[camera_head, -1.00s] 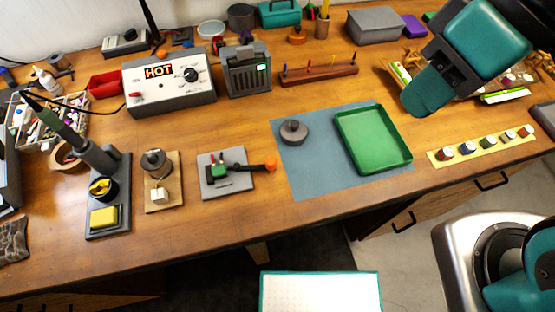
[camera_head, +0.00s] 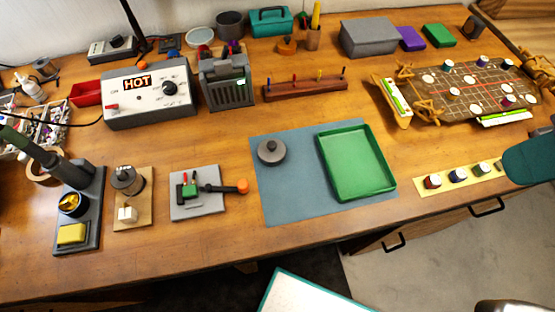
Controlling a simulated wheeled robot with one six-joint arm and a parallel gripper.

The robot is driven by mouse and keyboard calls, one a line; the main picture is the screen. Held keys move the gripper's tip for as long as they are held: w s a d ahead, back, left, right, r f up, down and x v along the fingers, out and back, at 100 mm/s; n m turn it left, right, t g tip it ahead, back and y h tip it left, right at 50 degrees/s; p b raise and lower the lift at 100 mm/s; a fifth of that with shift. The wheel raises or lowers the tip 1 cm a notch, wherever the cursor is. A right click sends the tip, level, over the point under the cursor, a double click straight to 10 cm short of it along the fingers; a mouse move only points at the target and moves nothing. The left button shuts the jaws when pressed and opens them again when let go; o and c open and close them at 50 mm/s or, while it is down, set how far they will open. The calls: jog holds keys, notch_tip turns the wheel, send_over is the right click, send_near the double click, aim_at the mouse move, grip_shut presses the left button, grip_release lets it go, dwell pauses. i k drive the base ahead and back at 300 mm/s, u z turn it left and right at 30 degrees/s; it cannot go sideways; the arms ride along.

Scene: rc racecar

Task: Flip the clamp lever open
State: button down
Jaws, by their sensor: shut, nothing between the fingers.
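The clamp stands on a small grey base plate (camera_head: 207,209) near the front of the workbench. Its dark lever (camera_head: 221,188) lies flat and points right, ending in an orange knob (camera_head: 242,186). A small green block (camera_head: 190,190) with wires or pins, some red, sits at the lever's inner end. My gripper's fingers are out of view.
A wooden stand with a spool (camera_head: 127,182) is left of the clamp. Right are a blue mat (camera_head: 283,190), a round dark lid (camera_head: 271,151) and a green tray (camera_head: 383,190). The HOT box (camera_head: 152,100) stands behind. Bare wood surrounds the clamp plate.

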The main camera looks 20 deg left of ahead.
aim_at(242, 186)
jog(key=z, duration=0.05)
jog(key=k, duration=0.55)
jog(key=u, duration=0.7)
jog(key=i, duration=0.5)
jog(key=u, duration=0.05)
